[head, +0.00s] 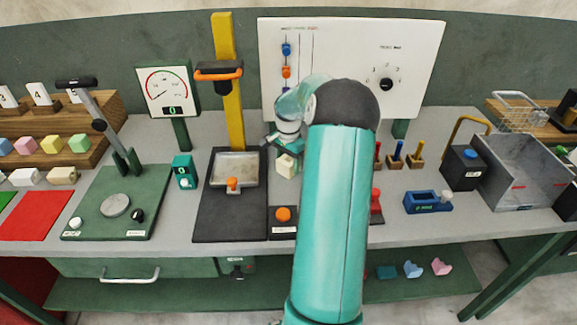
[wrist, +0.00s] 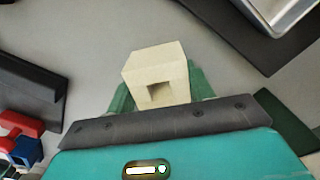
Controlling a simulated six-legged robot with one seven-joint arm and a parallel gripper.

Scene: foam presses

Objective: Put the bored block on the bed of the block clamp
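The bored block is a cream block (wrist: 160,75) with a square hole in the face toward the wrist camera. It sits between the green fingers of my gripper (wrist: 162,92), which touch its two sides. In the head view the block (head: 286,166) shows just below my gripper (head: 286,146), over the grey table right of the yellow-column press. A small blue fixture (head: 427,203) with a pale knob stands on the table at right; it may be the block clamp, but its label is too small to read. My arm hides part of the table's middle.
The yellow-column press (head: 226,100) with its metal tray stands left of my gripper. A red fixture (head: 376,205) stands partly behind my arm. Small peg stands (head: 396,158), a black box (head: 463,168) and a grey bin (head: 522,170) are at right. A green lever press (head: 118,200) is at left.

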